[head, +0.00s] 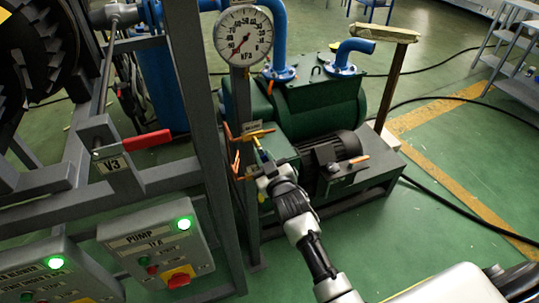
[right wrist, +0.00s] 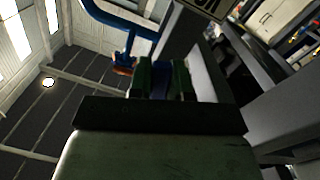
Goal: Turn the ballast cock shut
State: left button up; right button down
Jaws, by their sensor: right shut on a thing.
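My right gripper (head: 262,170) is beside the gauge post, in front of the green pump, with its arm rising from the bottom of the head view. Small yellow-orange levers (head: 250,135) sit around a small label plate there; I take this cluster to be the ballast cock. The jaws are shut on a small blue part, seen between the dark fingers (right wrist: 163,78) in the right wrist view. I take it as the cock's handle, though the wrist hides much of it. How far the cock is turned cannot be told. My left gripper is not in view.
A round pressure gauge (head: 243,36) stands above the cock. The green pump (head: 325,100) with blue pipes is behind. A grey frame with a red-handled valve marked V3 (head: 147,140) and a pump control box (head: 160,245) stand left.

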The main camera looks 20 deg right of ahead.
jog(key=shift+a+f+m+p, duration=0.1)
jog(key=shift+a+m+p, duration=0.25)
jog(key=shift+m, duration=0.55)
jog(key=shift+a+f+m+p, duration=0.15)
jog(key=shift+a+m, duration=0.3)
jog(key=shift+m, duration=0.45)
jog(key=c, duration=1)
grip_release()
jog(key=shift+c, duration=0.2)
jog(key=shift+r, duration=0.1)
jog(key=shift+s, duration=0.1)
jog(key=s, duration=1)
jog(key=shift+s+d, duration=0.15)
jog(key=shift+s, duration=0.2)
